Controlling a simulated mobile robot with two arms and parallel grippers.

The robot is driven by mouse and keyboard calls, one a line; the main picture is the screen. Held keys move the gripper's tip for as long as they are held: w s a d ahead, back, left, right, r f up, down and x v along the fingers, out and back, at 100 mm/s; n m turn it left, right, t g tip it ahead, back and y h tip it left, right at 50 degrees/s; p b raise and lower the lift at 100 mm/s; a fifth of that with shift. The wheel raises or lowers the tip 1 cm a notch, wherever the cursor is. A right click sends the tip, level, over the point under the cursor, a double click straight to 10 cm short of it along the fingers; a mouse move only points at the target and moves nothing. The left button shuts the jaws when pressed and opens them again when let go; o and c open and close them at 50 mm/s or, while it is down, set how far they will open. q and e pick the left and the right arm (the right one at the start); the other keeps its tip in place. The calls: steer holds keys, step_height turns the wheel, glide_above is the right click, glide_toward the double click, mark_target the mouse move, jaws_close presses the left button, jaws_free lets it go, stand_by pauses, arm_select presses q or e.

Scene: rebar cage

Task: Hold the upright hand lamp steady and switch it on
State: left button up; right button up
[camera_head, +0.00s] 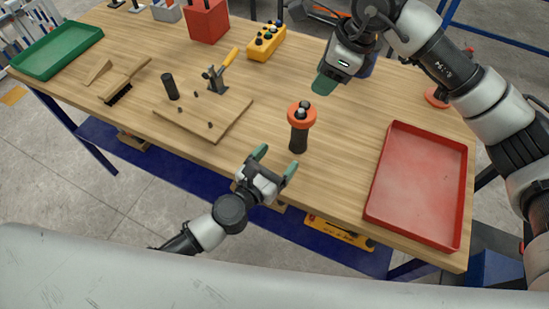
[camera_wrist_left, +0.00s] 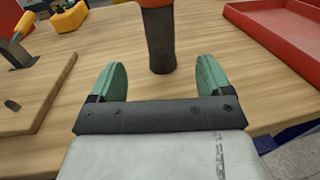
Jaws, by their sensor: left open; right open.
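The hand lamp (camera_head: 298,138) stands upright on the wooden table, with a dark body and an orange head with dark and light knobs on top. In the left wrist view the lamp's dark body (camera_wrist_left: 158,40) stands beyond the fingertips, roughly midway between them, and its top is cut off. My left gripper (camera_head: 275,160) is open and empty at the table's front edge, short of the lamp; its green fingers also show in the left wrist view (camera_wrist_left: 160,80). My right gripper (camera_head: 325,82) is above the table, behind and right of the lamp, apart from it; its fingers overlap in this view.
A red tray (camera_head: 462,190) lies right of the lamp. A yellow button box (camera_head: 264,42) and red box (camera_head: 208,22) stand behind. Bare tabletop surrounds the lamp.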

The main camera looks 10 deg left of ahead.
mark_target(295, 138)
arm_select(q)
steer(key=x, duration=1)
steer(key=shift+w+d, duration=0.1)
steer(key=shift+w, duration=0.15)
steer(key=c, duration=1.1)
steer(key=shift+c, duration=0.4)
arm_select(e)
steer(key=shift+c, duration=0.6)
jaws_close()
